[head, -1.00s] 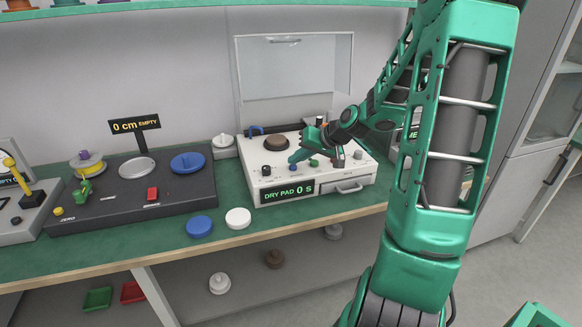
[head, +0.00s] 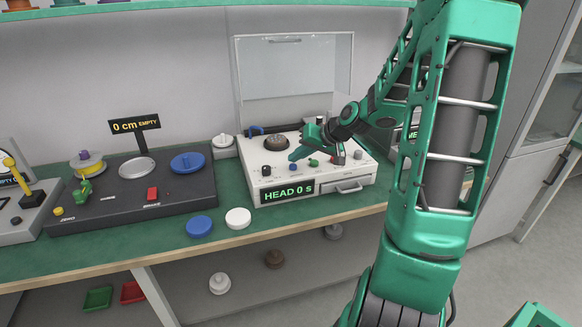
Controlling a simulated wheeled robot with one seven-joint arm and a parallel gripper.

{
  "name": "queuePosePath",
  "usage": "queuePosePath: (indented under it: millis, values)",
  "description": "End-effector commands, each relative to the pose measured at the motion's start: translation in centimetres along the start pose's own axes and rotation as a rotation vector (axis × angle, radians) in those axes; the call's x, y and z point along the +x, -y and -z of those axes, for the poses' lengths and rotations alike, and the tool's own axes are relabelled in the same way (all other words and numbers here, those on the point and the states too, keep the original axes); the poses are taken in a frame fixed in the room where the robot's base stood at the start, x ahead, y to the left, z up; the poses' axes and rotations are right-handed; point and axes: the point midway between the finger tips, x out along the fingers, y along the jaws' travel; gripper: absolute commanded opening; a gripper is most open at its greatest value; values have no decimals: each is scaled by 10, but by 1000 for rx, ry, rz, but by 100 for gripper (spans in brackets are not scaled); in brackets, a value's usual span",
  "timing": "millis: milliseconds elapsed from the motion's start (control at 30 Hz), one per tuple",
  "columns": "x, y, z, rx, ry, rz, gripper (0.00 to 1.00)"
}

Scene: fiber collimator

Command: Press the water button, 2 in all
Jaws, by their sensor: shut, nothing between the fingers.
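The white machine (head: 255,190) on the green bench has a front display (head: 289,192) reading "HEAD 0 S". Its top carries a round brown pad (head: 276,143), a black knob (head: 266,170), a blue button (head: 293,167), a green button (head: 314,163) and a grey knob (head: 358,155). Any label marking the water button is too small to read. My gripper (head: 294,157) is shut and empty, with its tip just above the blue button. A small gap seems to show between them. My gripper and wrist hide part of the machine's top.
A clear lid (head: 295,80) stands open behind the machine. A blue disc (head: 199,226) and a white disc (head: 238,218) lie on the bench before the machine.

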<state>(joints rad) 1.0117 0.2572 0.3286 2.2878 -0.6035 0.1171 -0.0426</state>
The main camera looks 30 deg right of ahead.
Motion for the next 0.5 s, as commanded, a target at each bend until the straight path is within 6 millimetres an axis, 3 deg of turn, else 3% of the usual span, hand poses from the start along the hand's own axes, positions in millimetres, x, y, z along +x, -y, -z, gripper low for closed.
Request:
queuePosePath:
  millis: [500]
  values:
    - [-6,5,5,-1,-1,0,0]
